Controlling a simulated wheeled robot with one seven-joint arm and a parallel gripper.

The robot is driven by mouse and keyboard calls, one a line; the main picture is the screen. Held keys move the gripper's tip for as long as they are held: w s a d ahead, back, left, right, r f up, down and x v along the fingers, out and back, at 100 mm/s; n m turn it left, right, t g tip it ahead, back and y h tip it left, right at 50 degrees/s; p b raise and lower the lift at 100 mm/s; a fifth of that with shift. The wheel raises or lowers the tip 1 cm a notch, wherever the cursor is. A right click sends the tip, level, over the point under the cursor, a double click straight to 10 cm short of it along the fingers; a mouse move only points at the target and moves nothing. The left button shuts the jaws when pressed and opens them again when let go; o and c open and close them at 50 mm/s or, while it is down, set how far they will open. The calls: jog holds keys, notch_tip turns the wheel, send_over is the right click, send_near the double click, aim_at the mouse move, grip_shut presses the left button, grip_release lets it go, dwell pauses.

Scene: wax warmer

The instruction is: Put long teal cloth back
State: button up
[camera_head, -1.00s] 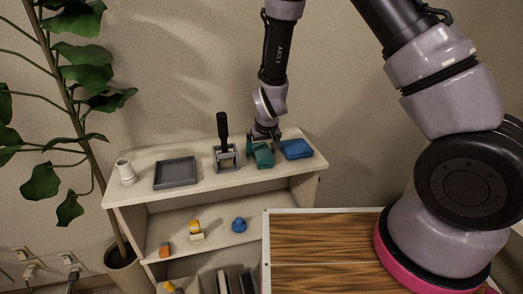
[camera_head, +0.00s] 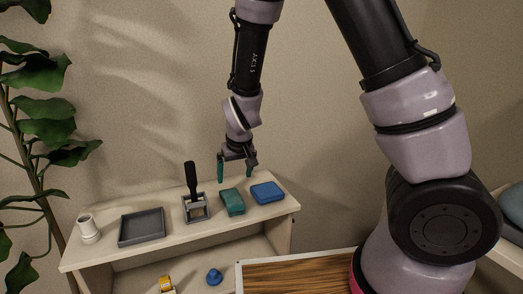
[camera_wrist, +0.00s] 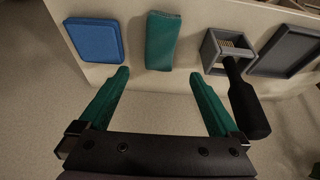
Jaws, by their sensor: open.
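The long teal cloth (camera_head: 232,202) lies folded on the top of the shelf unit, between the grey brush holder and the blue cloth. It also shows in the wrist view (camera_wrist: 162,42), a little beyond my fingertips. My gripper (camera_head: 236,174) is above the shelf top, behind and a little above the cloth. Its teal fingers are spread wide with nothing between them in the wrist view (camera_wrist: 158,88). The gripper is apart from the cloth.
A blue folded cloth (camera_head: 268,192) lies right of the teal one. A grey holder (camera_head: 196,208) with an upright black handle (camera_head: 191,180) stands left of it. A grey tray (camera_head: 142,228) and a white cup (camera_head: 89,229) are further left. The wall is close behind.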

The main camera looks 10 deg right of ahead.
jog(key=s+d+r+m+y, duration=0.1)
jog(key=d+r+m, duration=0.1)
jog(key=d+r, duration=0.55)
jog(key=s+d+r+m+y, duration=0.15)
jog(key=d+r, duration=0.25)
jog(key=r, duration=0.7)
jog(key=s+d+r+m+t+h, duration=0.1)
jog(key=s+d+r+m+t, duration=0.2)
jog(key=s+d+r, duration=0.8)
jog(key=shift+s+d+m+h, duration=0.4)
jog(key=shift+s+d, duration=0.2)
jog(key=shift+s, duration=0.45)
jog(key=shift+r, duration=0.1)
